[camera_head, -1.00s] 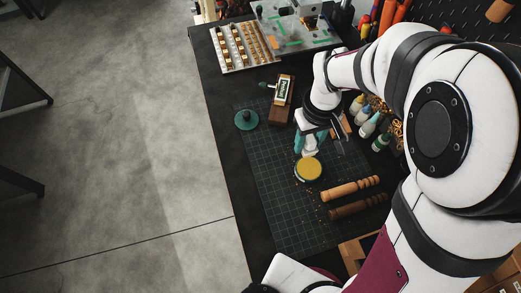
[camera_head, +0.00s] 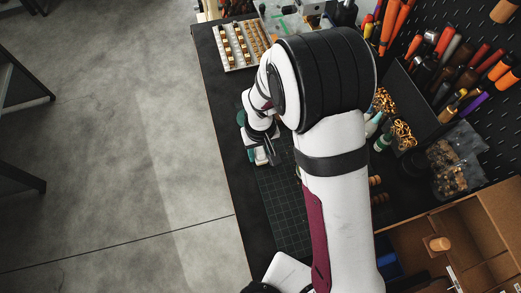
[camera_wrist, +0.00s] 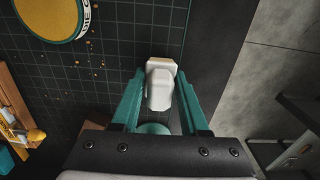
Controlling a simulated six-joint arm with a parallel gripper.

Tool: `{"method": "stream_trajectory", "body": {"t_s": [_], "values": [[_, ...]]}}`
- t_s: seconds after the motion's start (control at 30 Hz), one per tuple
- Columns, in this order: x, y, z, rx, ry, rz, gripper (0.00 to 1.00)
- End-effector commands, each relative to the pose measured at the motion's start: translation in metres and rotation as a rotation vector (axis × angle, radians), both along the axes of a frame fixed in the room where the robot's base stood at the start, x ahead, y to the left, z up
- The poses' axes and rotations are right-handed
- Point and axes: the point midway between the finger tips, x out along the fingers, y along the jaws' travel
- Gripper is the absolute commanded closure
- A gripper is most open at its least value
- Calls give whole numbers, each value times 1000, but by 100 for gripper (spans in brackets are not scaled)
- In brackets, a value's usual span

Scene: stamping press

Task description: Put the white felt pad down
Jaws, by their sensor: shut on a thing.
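The white felt pad (camera_wrist: 160,84) is a pale block with a wider flat end, held between the green fingers of my gripper (camera_wrist: 160,92) in the wrist view. My gripper is shut on it, over the dark gridded mat (camera_wrist: 112,40). In the head view my gripper (camera_head: 262,150) is by the left part of the mat (camera_head: 283,205), with some white showing at its fingers. A round teal disc (camera_wrist: 152,128) lies partly hidden behind the pad and fingers. I cannot tell whether the pad touches the mat.
A round tin (camera_wrist: 50,14) with a yellow top and green rim stands at the upper left of the wrist view, yellow crumbs beside it. The bench edge and floor (camera_wrist: 245,60) lie to the right. A tray of brass stamps (camera_head: 238,45) is at the back; my arm hides much of the bench.

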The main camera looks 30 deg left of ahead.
Motion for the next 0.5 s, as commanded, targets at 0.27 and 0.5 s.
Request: {"method": "stream_trajectory", "body": {"t_s": [0.27,0.5], "values": [[0,0,-2,-1,1,0,26],[0,0,-2,-1,1,0,26]]}}
